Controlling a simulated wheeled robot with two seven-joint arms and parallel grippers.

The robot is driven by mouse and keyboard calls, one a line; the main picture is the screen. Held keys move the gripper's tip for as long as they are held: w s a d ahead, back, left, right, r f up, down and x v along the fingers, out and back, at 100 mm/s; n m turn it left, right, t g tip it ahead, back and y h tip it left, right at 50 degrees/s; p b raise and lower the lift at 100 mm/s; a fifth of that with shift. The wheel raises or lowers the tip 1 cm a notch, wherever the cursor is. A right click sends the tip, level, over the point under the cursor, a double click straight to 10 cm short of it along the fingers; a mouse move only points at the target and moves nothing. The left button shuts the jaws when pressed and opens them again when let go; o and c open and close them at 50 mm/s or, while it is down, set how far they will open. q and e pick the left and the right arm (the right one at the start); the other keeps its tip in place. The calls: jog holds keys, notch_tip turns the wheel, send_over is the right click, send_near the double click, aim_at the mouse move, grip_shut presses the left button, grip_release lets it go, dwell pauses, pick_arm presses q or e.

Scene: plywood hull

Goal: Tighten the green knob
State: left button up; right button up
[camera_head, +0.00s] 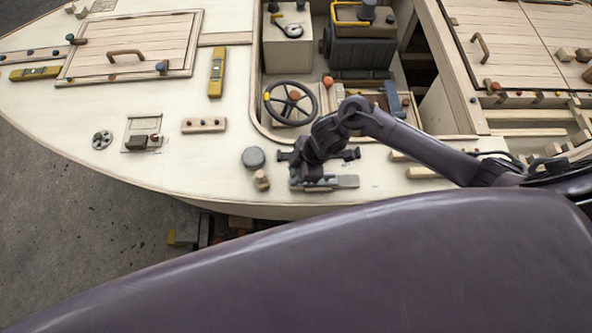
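My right gripper (311,172) is dark and reaches in from the right, pointing down over the near edge of the pale plywood hull (215,160). It is right above a small grey metal plate (346,182) on the deck. A small dark greenish spot shows beside the fingers, perhaps the green knob, mostly hidden by the gripper. I cannot tell whether the fingers touch it or whether they are open or shut. My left gripper is not in view.
A round grey cap (253,158) and a small tan block (261,180) stand just left of the gripper. A steering wheel (290,103) is behind it in the cockpit. Yellow levels (216,72) lie on the deck. My dark purple body fills the foreground.

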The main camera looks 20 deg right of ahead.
jog(key=shift+c, duration=0.6)
jog(key=shift+r+m+p, duration=0.15)
jog(key=shift+m+p, duration=0.25)
jog(key=shift+p, duration=0.15)
jog(key=shift+t, duration=0.3)
jog(key=o, duration=1)
jog(key=v, duration=0.7)
jog(key=shift+d+r, duration=0.15)
jog(key=shift+r, duration=0.1)
